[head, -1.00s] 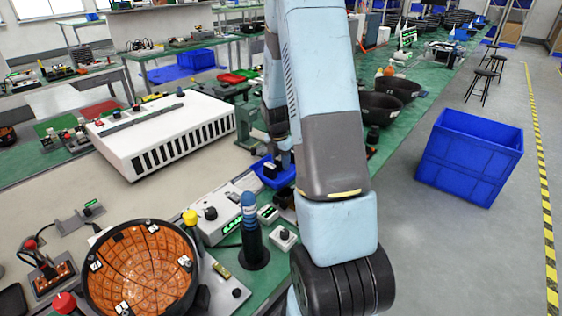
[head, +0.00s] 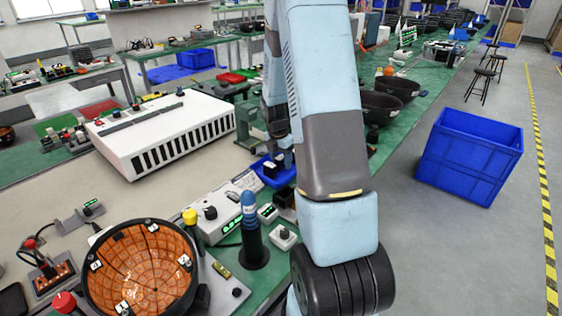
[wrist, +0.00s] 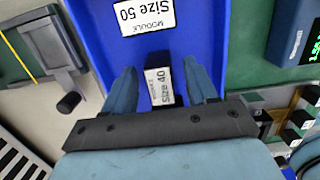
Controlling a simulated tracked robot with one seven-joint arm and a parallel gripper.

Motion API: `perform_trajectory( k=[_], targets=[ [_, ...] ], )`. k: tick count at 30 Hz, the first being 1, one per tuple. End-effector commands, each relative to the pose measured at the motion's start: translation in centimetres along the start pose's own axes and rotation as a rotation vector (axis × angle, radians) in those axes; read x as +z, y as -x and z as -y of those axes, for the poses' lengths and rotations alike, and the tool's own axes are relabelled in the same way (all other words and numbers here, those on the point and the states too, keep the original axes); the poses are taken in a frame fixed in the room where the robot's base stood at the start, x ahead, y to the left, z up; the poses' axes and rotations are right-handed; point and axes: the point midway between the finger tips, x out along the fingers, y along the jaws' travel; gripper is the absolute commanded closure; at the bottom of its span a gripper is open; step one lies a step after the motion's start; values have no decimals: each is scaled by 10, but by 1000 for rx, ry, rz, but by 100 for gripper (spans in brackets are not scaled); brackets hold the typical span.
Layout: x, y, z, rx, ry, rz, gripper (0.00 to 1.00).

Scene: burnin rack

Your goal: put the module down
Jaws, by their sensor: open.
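A small module labelled Size 40 (wrist: 162,88) stands in a blue tray, between my fingers with a gap on each side. My arm hides part of this area, and my gripper shows only partly above the tray.
A white slotted chassis (head: 165,130) is left of the tray. A device with green display (head: 218,212), a blue-topped post (head: 250,225) and an orange-lined black bowl (head: 140,268) stand nearer. A large blue crate (head: 470,155) is on the floor at right.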

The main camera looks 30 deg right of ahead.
Motion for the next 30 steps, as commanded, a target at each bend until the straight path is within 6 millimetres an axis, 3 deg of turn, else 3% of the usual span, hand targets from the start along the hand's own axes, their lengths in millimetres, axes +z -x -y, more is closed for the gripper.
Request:
perform_trajectory(
  k=[15,26,30],
  targets=[
    [1,88,0,3,-1,3,43],
    [-3,121,1,7,-26,5,43],
    [-18,148,6,37,-148,17,43]
  ],
)
